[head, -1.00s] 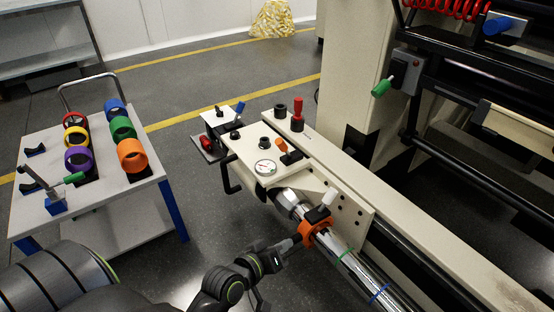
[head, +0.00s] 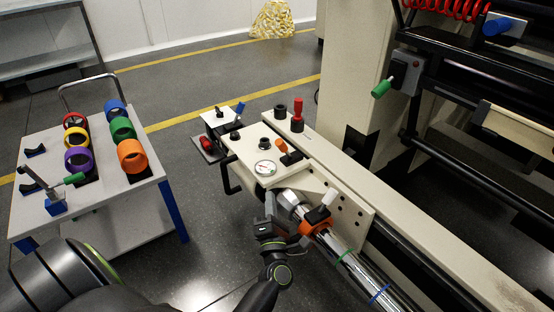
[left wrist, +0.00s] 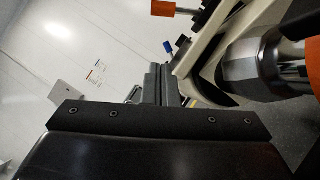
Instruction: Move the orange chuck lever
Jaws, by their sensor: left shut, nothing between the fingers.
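The orange chuck lever (head: 281,145), with an orange grip beside a black part, sits on the cream machine head behind the dial gauge. An orange grip also shows at the top of the left wrist view (left wrist: 176,8); I take it to be the same lever. My left gripper (head: 270,198) is shut and empty, in front of the machine head and left of the chrome chuck (head: 288,199). It is apart from the lever. Its closed fingers also show in the left wrist view (left wrist: 161,84). My right gripper is not in view.
An orange collar (head: 316,230) with a black-and-white handle surrounds the chrome shaft (head: 360,276), close right of my left gripper. The dial gauge (head: 264,168) lies on the machine plate. A cart (head: 115,188) with coloured rings stands left. Open floor lies between cart and machine.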

